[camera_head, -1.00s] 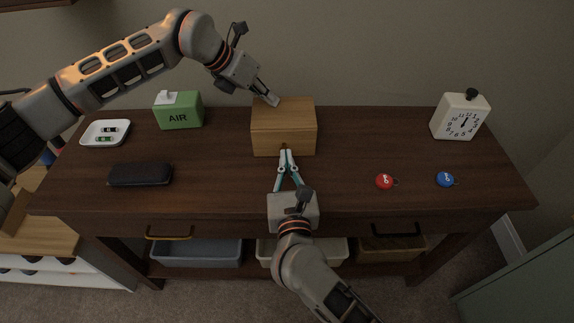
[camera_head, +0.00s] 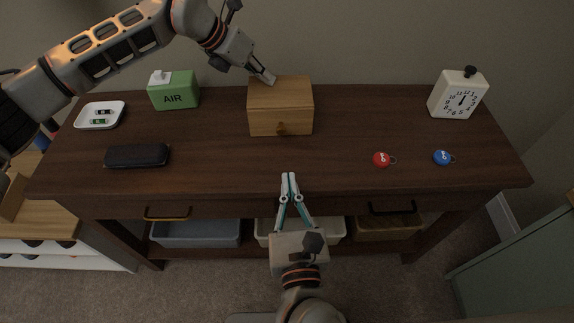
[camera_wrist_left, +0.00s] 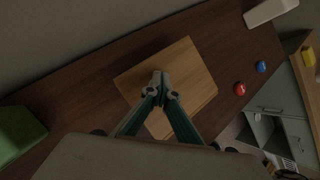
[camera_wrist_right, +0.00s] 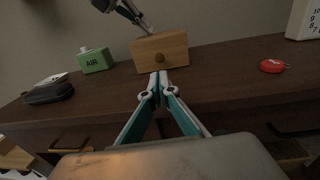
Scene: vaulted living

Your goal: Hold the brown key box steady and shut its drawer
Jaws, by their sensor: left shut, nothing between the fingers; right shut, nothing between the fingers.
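The brown key box (camera_head: 281,97) stands upright on the dark wooden desk, near its back edge. Its drawer front (camera_wrist_right: 160,60) with a round knob faces me and looks flush with the box. My left gripper (camera_head: 270,79) is shut, with its fingertips at the top left edge of the box; in the left wrist view the tips (camera_wrist_left: 160,80) lie over the box top. I cannot tell if they touch it. My right gripper (camera_head: 289,178) is shut and empty, in front of the box over the desk's front edge, clear of the knob.
On the desk (camera_head: 215,160) are a white tray (camera_head: 89,120) with small batteries, a green AIR box (camera_head: 174,92), a black case (camera_head: 137,156), a red tag (camera_head: 381,159), a blue tag (camera_head: 442,157) and a white clock (camera_head: 455,98). The desk between box and front edge is clear.

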